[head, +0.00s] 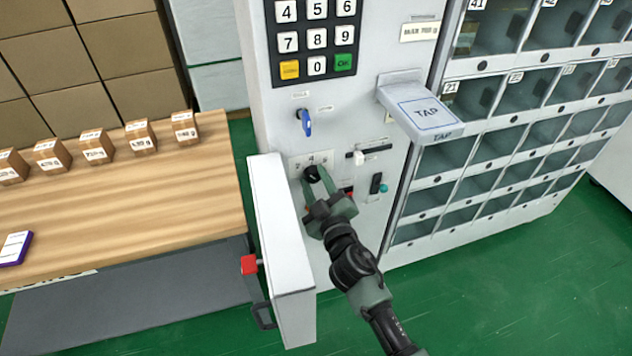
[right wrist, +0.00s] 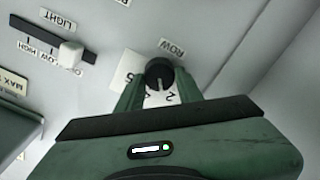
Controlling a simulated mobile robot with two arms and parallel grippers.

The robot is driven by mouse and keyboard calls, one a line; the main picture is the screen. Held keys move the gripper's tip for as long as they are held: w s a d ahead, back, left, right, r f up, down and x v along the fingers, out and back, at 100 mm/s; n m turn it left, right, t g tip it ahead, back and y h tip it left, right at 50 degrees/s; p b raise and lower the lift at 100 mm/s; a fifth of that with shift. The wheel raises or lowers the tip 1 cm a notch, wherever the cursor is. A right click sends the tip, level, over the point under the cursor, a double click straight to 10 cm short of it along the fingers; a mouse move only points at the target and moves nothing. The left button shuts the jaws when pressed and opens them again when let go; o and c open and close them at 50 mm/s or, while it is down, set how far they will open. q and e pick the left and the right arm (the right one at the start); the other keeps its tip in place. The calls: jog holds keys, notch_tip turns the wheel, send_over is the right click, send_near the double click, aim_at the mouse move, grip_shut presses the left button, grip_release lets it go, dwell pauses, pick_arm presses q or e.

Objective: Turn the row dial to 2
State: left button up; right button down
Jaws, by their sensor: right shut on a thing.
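The row dial (head: 317,177) is a black round knob on the grey machine front, below the keypad, with numbers on a white plate around it. In the right wrist view the dial (right wrist: 158,70) sits beside a ROW label (right wrist: 172,48). Its pale mark faces down toward the gap between the 2 (right wrist: 169,97) and the 4. My right gripper (head: 313,178) is shut on the dial; its two green fingers (right wrist: 158,84) hold the knob from both sides. The fingers hide part of the number plate. My left gripper is not in view.
An open grey door (head: 280,240) stands out just left of the dial. A blue key (head: 306,122) is above it. The TAP shelf (head: 420,108) juts out at upper right. The LIGHT slider (right wrist: 70,54) is nearby. A wooden table (head: 150,195) with small boxes stands left.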

jog(key=shift+f+n, duration=0.1)
jog(key=shift+n, duration=1)
jog(key=c, duration=0.9)
grip_release()
jog(key=shift+c, duration=0.2)
jog(key=shift+s, duration=0.15)
jog(key=v, duration=0.7)
jog(key=shift+s, duration=0.25)
